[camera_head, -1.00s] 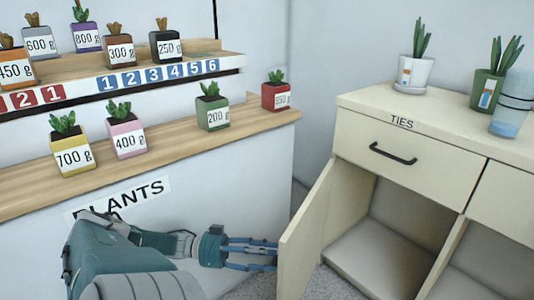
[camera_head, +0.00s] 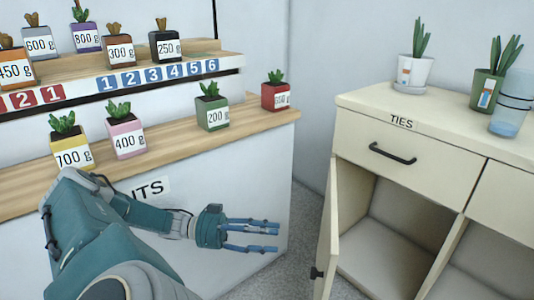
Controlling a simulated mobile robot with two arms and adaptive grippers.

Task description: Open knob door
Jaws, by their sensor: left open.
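The cream cabinet door (camera_head: 327,238) stands swung open on its left-hand hinge, seen nearly edge-on. A small dark knob (camera_head: 316,273) shows near its lower free edge. Behind the door, the cabinet's compartment (camera_head: 375,262) is open and looks empty. My left gripper (camera_head: 272,236) is open and empty, with blue fingers pointing right. It is left of the door, apart from it, in front of the white plant counter. My right gripper is not in view.
A drawer (camera_head: 400,155) with a dark handle sits above the compartment, under a "TIES" label. Potted plants stand on the cabinet top (camera_head: 440,109) and on the wooden counter (camera_head: 178,144) at left. Grey floor (camera_head: 290,255) shows between counter and cabinet.

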